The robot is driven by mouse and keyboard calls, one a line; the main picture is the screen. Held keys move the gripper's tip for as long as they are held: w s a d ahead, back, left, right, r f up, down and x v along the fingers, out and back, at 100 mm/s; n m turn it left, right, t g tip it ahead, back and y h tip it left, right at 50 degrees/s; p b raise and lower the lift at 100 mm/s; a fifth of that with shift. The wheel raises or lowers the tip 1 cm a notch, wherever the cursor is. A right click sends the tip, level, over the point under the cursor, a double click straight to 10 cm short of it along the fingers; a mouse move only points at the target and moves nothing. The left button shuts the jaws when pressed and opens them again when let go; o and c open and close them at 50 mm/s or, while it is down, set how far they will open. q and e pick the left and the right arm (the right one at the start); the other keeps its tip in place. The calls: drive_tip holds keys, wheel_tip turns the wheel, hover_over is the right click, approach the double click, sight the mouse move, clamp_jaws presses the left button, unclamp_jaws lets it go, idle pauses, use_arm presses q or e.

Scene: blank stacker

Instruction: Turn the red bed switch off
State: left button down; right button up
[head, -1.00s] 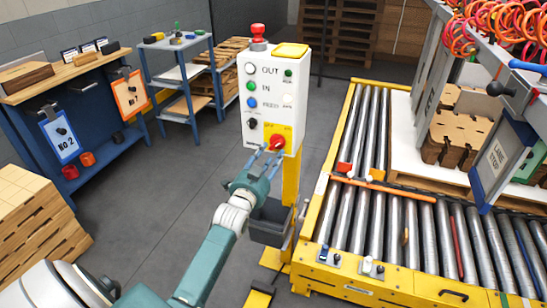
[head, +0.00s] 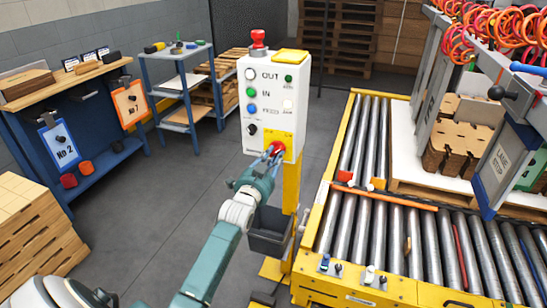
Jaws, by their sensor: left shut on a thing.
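The red switch (head: 278,147) sits on a yellow plate (head: 287,140) at the lower right of the white control box (head: 262,127). My left gripper (head: 272,154) is at the switch with its fingers around the red knob, shut on it. The fingers partly cover the knob, so its exact turn angle cannot be told. The box also carries white, green and blue buttons and a black selector. My right gripper does not show.
A red mushroom button (head: 258,39) stands on top of the box. A grey bin (head: 269,232) hangs below it. The roller conveyor (head: 390,225) lies to the right. A blue bench (head: 85,140) stands at the left. Grey floor is open between bench and box.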

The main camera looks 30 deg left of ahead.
use_arm(q)
drive_tip(key=shift+w+d+r+n+p, duration=0.15)
drive_tip(key=shift+n+p, duration=0.8)
drive_tip(key=shift+n, duration=2)
drive_tip(key=shift+s+d+r+n+p, duration=0.1)
drive_tip(key=shift+n+p, duration=0.8)
drive_tip(key=shift+n, duration=2.1)
drive_tip(key=shift+w+d+r+n+p, duration=0.15)
drive_tip(key=shift+n+p, duration=0.8)
drive_tip(key=shift+n, duration=2)
drive_tip(key=shift+s, duration=0.1)
drive_tip(key=c, duration=1.5)
unclamp_jaws()
drive_tip(key=shift+c, duration=0.2)
drive_tip(key=v, duration=1.2)
